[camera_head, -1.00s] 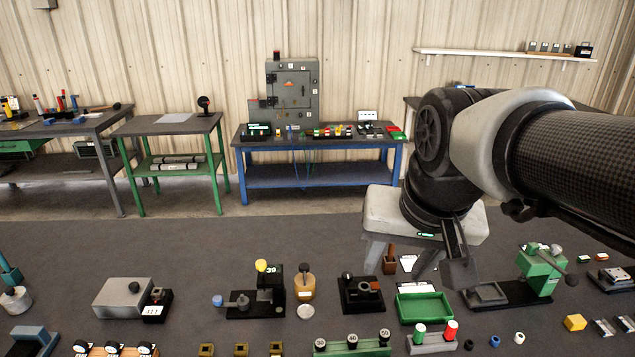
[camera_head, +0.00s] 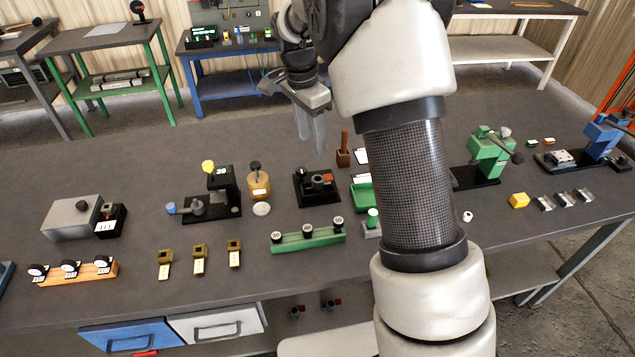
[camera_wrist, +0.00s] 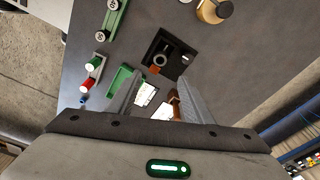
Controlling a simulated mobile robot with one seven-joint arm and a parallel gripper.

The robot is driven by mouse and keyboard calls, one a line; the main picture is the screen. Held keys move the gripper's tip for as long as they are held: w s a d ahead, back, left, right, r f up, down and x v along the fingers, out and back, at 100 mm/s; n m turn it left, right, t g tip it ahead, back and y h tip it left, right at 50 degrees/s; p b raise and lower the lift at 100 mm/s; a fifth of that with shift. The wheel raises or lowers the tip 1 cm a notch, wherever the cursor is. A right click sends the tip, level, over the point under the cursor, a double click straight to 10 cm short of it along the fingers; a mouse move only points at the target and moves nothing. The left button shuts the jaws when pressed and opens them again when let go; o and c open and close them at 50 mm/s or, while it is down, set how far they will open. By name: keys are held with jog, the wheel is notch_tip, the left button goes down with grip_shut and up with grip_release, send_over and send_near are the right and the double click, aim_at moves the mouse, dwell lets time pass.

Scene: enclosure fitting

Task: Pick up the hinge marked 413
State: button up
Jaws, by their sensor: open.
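No number 413 can be read in either view. Three small silver metal pieces that look like hinges (camera_head: 565,199) lie in a row at the right of the bench, too small to read. Three brass pieces with pale tags (camera_head: 199,260) lie at the front left; I cannot tell what they are. My gripper (camera_head: 312,130) is open and empty, pointing down above the bench, near the black fixture and far left of the silver pieces. In the wrist view its two fingers (camera_wrist: 162,76) stand apart with nothing between them.
My arm hides part of the bench middle. A green press (camera_head: 490,155) and a yellow block (camera_head: 519,201) stand between my arm and the silver pieces.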

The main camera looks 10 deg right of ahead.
aim_at(319, 186)
jog(key=f, duration=0.4)
jog(key=d+f, duration=0.1)
jog(key=f, duration=0.9)
jog(key=shift+w+d, duration=0.35)
jog(key=shift+w, duration=0.05)
jog(key=shift+r, duration=0.1)
grip_shut()
